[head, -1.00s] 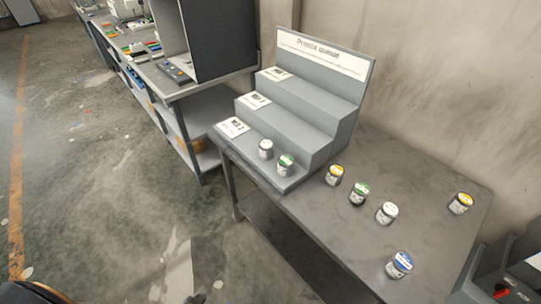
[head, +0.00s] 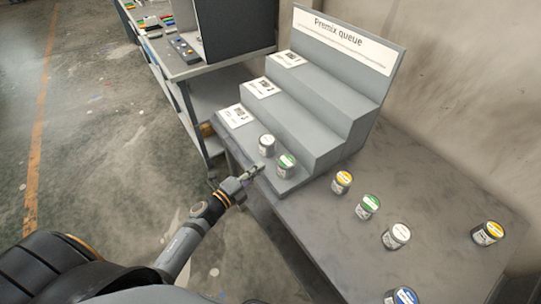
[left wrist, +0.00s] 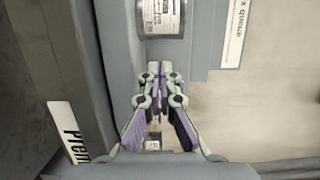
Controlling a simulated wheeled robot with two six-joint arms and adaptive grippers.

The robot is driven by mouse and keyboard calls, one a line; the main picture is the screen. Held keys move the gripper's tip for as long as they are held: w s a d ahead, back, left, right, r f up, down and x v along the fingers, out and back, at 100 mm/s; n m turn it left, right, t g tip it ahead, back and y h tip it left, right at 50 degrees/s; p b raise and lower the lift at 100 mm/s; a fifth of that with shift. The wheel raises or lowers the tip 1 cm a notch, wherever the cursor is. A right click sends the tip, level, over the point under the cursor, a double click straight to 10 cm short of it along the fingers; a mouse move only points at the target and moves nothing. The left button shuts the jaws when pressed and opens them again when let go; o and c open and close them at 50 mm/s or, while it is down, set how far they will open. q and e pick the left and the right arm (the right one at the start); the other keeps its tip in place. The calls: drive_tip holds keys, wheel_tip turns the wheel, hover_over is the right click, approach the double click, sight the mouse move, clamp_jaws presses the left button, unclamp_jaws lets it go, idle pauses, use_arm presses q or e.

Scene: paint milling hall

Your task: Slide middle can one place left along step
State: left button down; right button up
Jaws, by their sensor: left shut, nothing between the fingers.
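Two small cans stand upright on the lowest step of the grey Premix queue stand (head: 325,85): a white-lidded can (head: 267,146) and, to its right, a green-lidded can (head: 286,166). My left gripper (head: 257,169) is shut and empty at the front of that step, just in front of the two cans. In the left wrist view, the shut fingers (left wrist: 157,72) point at a can (left wrist: 164,17) with a pale printed label; I cannot tell which can it is. A small gap seems to lie between fingertips and can. My right gripper is out of view.
White label cards lie at the left ends of the steps, one on the lowest step (head: 237,116). On the table right of the stand are yellow (head: 342,182), green (head: 368,207), white (head: 396,236), blue (head: 401,297) and another yellow can (head: 488,233). The upper steps are clear.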

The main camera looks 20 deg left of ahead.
sight(270, 164)
use_arm(q)
drive_tip(key=p+x, duration=0.1)
drive_tip(key=x, duration=0.5)
drive_tip(key=shift+w, duration=0.1)
